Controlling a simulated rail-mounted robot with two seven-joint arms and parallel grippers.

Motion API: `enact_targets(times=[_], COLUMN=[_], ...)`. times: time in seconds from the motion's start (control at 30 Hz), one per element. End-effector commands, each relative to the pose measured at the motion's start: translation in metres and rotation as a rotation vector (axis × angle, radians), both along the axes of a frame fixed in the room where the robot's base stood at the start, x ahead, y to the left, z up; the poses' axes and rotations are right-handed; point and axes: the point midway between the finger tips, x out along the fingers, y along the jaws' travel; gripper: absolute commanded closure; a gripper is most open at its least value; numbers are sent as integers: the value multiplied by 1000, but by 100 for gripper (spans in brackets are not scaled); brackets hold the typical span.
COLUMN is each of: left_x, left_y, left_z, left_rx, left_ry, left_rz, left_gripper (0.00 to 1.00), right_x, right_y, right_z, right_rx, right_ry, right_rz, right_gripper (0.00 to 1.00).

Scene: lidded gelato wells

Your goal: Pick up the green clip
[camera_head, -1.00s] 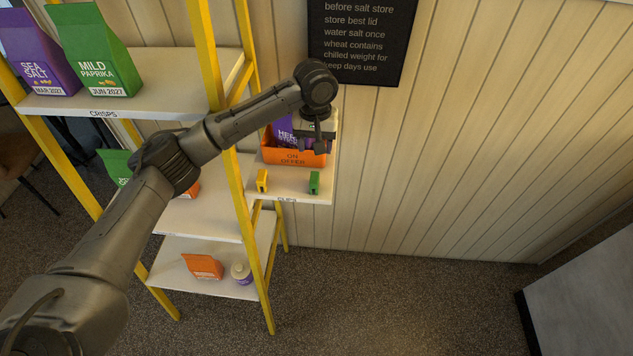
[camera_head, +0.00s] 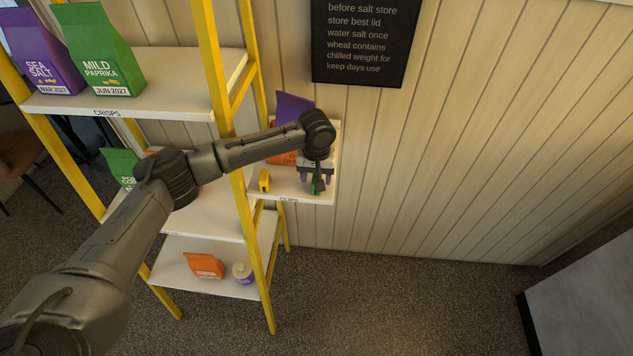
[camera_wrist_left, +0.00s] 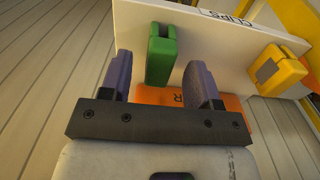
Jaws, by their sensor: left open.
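The green clip (camera_wrist_left: 161,54) stands on the small white shelf labelled CLIPS (camera_wrist_left: 215,45). In the left wrist view it lies ahead of my open left gripper (camera_wrist_left: 160,82), roughly between the lines of the two fingers, with a gap to each. In the head view my left gripper (camera_head: 316,178) is over the shelf at the green clip (camera_head: 318,187), which it partly hides. I cannot tell whether the fingers touch it. A yellow clip (camera_head: 265,180) stands to the left of it; it also shows at the right in the left wrist view (camera_wrist_left: 278,71). My right gripper is out of view.
An orange box (camera_head: 282,157) with a purple packet (camera_head: 291,106) is behind the gripper on the clip shelf. A yellow ladder rack post (camera_head: 245,215) stands close left, under my forearm. A black sign (camera_head: 365,45) hangs above on the panelled wall.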

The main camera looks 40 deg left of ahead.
Motion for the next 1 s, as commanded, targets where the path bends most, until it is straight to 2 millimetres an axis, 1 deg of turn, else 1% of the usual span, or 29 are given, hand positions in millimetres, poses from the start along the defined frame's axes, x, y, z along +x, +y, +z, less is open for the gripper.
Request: enact_targets(times=[0.1, 0.2, 0.47, 1.0], left_x=[0, 0, 0, 0], left_y=[0, 0, 0, 0], left_z=[-11, -16, -17, -16], left_rx=[0, 0, 0, 0], left_ry=[0, -1, -1, -1], left_rz=[0, -1, -1, -1], left_gripper=[44, 44, 45, 96], right_x=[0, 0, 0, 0], right_y=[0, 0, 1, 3], right_z=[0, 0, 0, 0], right_rx=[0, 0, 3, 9], right_ry=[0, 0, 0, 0], right_rz=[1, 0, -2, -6], right_gripper=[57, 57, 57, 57])
